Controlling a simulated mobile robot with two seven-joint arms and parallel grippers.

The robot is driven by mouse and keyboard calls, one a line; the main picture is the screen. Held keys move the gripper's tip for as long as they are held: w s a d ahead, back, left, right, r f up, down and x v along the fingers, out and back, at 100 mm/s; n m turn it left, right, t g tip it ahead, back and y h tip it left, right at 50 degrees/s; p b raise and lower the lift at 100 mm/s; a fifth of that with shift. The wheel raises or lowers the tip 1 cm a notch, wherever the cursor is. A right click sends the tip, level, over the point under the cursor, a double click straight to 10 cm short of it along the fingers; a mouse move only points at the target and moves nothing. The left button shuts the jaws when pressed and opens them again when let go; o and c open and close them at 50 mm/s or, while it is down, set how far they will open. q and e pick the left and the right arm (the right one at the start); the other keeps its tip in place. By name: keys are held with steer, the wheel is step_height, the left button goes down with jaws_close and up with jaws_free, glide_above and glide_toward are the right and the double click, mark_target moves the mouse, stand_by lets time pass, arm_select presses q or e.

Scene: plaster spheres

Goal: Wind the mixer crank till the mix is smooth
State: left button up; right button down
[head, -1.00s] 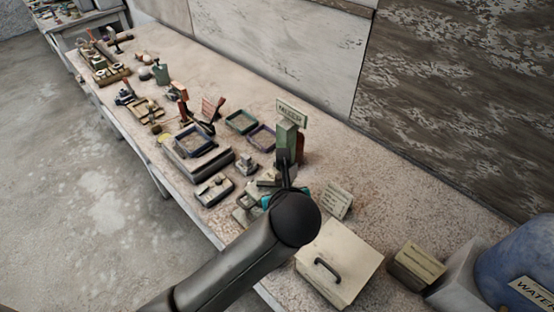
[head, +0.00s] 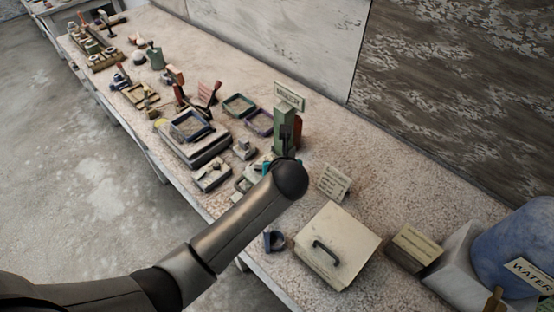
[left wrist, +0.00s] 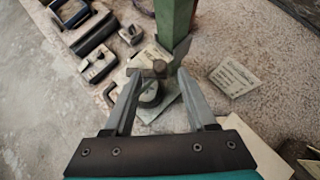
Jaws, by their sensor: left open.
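The mixer is a green post (head: 284,128) with a sign (head: 289,96) on top, at the table's middle. The post also shows at the top of the left wrist view (left wrist: 175,22). My left gripper (left wrist: 160,74) is open close in front of the post. A small brown knob-like part (left wrist: 159,67), perhaps the crank's grip, appears between its fingertips; I cannot tell if they touch it. A round dark thing (left wrist: 150,94) lies below. The mix cannot be made out. In the head view my wrist hides most of the gripper. My right gripper is not in view.
A cream box with a black handle (head: 338,258) stands nearer, beside a small card (head: 333,183). A blue water container (head: 520,250) is at right. Trays (head: 190,127) and several small tools crowd the table leftward. The strip along the wall is clear.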

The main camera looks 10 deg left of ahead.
arm_select(q)
steer(key=shift+b+x, duration=0.3)
steer(key=shift+x, duration=2.25)
steer(key=shift+c, duration=0.4)
jaws_close()
